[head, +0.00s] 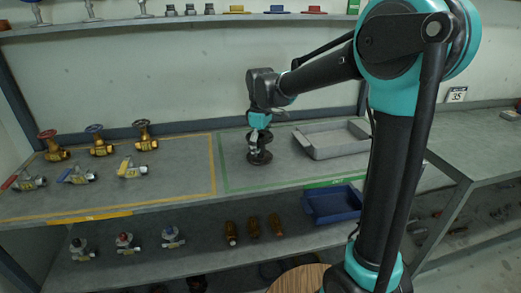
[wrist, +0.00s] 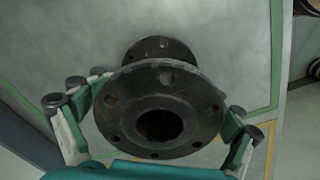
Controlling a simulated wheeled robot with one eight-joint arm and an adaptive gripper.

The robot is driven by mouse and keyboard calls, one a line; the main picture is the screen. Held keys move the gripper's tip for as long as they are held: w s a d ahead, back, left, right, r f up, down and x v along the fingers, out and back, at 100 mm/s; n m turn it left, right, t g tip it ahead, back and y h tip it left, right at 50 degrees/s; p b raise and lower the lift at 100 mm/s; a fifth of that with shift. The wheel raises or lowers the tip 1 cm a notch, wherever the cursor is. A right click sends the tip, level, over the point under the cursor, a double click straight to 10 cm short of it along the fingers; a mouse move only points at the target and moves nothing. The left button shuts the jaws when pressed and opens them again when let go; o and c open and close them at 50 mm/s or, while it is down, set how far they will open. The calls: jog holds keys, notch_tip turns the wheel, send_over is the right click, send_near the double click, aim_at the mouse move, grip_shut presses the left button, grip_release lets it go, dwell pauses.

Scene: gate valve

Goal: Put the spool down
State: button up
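The spool (head: 259,157) is a dark pipe piece with a round flange at each end. It is upright on or just above the grey bench, inside the green-outlined area; I cannot tell whether its lower flange touches. In the wrist view the spool (wrist: 190,118) shows its near flange with bolt holes and a central bore, and the smaller-looking far flange behind. My gripper (head: 257,139) is over its top, fingers on both sides of the near flange. In the wrist view my gripper (wrist: 160,118) appears closed against the flange rim. The contact points are partly hidden.
A grey tray (head: 331,155) stands just right of the spool. Several valves stand in the yellow-outlined area (head: 215,175) at left. A lower shelf holds more valves, brown bottle-like parts (head: 254,229) and a blue bin (head: 333,205). Green-outlined bench around the spool is mostly clear.

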jog(key=shift+o, duration=1)
notch_tip(320, 180, up, 12)
jog(key=shift+r, duration=0.1)
